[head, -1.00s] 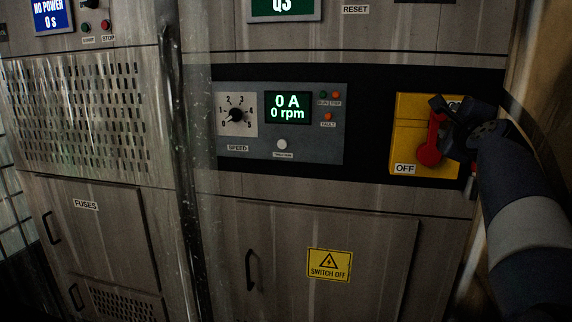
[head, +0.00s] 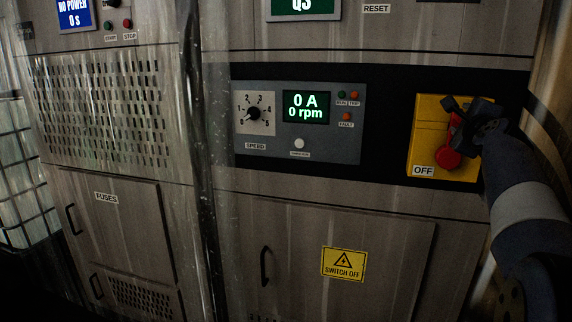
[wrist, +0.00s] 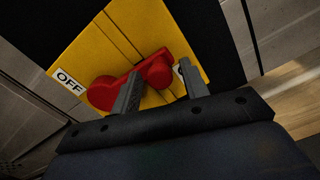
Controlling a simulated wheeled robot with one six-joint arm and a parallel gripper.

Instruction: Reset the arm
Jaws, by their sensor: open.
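A red rotary handle (head: 447,157) is mounted on a yellow switch plate (head: 424,120) at the right of the cabinet. Its larger end lies beside the OFF label (head: 423,170). My gripper (head: 456,104) is in front of the plate's upper right. In the wrist view my gripper (wrist: 159,69) is open, one finger on each side of the handle's upper end. The left finger crosses in front of the red handle (wrist: 104,93); the right finger is over the yellow plate (wrist: 98,46). I cannot tell whether either finger touches.
A speed dial (head: 254,113) and a display (head: 306,107) reading 0 A, 0 rpm are left of the switch. A clear hanging strip (head: 196,150) stands further left. A cabinet door (head: 300,240) with a warning sign (head: 343,264) is below.

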